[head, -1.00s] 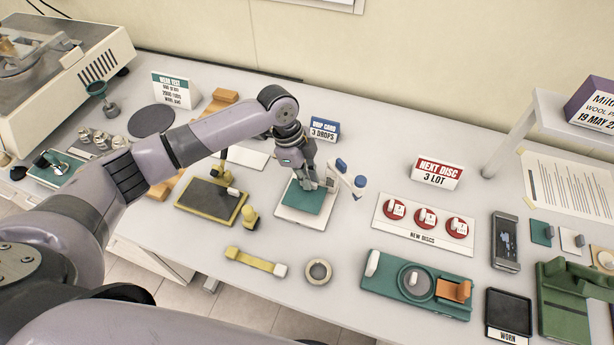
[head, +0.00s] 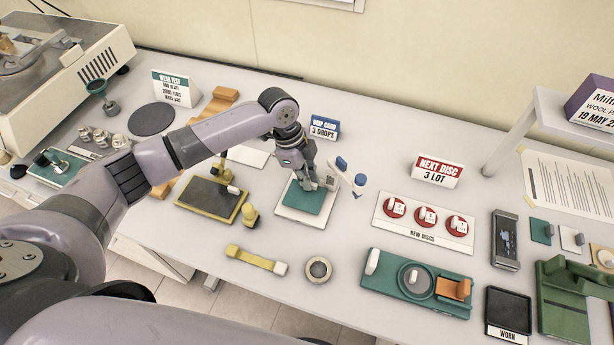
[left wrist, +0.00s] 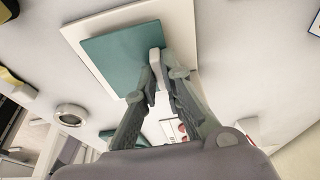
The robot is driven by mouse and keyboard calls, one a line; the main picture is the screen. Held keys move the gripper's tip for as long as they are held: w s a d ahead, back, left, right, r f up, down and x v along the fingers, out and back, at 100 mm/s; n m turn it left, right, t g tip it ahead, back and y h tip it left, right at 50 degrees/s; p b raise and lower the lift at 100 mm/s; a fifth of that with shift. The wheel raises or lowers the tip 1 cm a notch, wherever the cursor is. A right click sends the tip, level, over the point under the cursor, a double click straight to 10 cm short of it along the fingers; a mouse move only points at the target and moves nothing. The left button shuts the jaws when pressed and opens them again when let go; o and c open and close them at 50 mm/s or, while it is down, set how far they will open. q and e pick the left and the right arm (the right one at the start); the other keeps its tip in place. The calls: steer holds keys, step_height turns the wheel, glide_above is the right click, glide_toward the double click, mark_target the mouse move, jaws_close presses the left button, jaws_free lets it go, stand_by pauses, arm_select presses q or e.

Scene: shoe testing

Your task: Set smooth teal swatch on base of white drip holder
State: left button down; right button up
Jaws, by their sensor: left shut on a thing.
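The smooth teal swatch (head: 302,199) lies flat over the white base (head: 284,213) of the drip holder. My left gripper (head: 325,186) is shut on the small pale tab of the swatch, from above. In the left wrist view the teal swatch (left wrist: 115,58) covers much of the white base (left wrist: 178,22), and the left fingertips (left wrist: 155,62) pinch the tab at its edge. I cannot tell whether the swatch touches the base or hovers just over it. My right gripper is out of view.
A blue drip card sign (head: 324,128) stands behind. A dark plate in a yellow frame (head: 211,199) is to the left, and a board of red discs (head: 425,219) to the right. A round grey ring (head: 318,269) and a yellow bar (head: 256,261) lie in front.

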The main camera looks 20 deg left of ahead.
arm_select(q)
steer(key=shift+f, duration=0.6)
steer(key=c, duration=1.6)
jaws_free()
steer(key=shift+c, duration=0.2)
steer(key=shift+r, duration=0.1)
steer(key=v, duration=1.2)
